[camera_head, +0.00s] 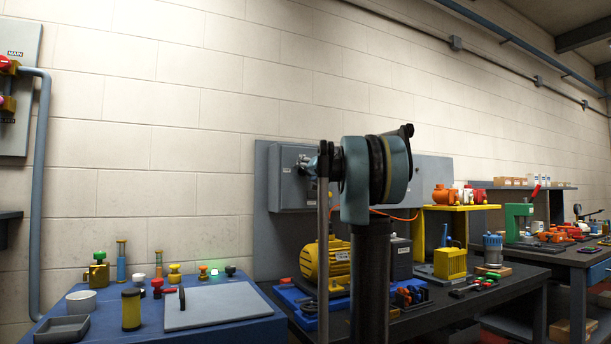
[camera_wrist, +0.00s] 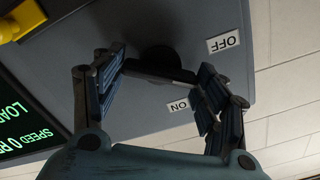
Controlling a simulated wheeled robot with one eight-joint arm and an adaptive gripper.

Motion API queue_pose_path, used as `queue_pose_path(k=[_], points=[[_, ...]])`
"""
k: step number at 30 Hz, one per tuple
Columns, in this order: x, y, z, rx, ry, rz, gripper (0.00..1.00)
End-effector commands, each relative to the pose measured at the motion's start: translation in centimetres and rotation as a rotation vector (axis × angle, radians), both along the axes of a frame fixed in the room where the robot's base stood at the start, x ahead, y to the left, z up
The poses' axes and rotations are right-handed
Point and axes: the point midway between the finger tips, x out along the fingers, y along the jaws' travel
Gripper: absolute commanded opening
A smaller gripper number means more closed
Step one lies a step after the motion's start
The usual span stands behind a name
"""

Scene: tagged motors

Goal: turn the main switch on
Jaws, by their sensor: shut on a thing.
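In the wrist view, a black rotary switch (camera_wrist: 158,57) with a bar handle sits on a grey panel face. Its bar lies between the two fingers of my gripper (camera_wrist: 160,72), which is shut on it. An OFF label (camera_wrist: 223,42) is to the upper right of the switch and an ON label (camera_wrist: 178,105) is below it. The picture is turned, so the labels look upside down. In the head view, my gripper (camera_head: 313,166) is at the grey box (camera_head: 288,192) on the back board; the switch is hidden there.
At far left, a wall panel (camera_head: 22,35) carries a MAIN label (camera_head: 15,54) and red and yellow fittings. A yellow motor (camera_head: 325,262) stands on the bench below; a blue table (camera_head: 235,331) is left.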

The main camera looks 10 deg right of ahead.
Motion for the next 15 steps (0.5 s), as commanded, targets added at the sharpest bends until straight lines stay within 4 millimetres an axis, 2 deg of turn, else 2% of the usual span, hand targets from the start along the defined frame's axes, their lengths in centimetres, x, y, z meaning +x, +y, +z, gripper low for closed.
queue_pose_path(k=[15], points=[[0.04,-0.39,-0.26,0.464,0.151,-0.006,0.43]])
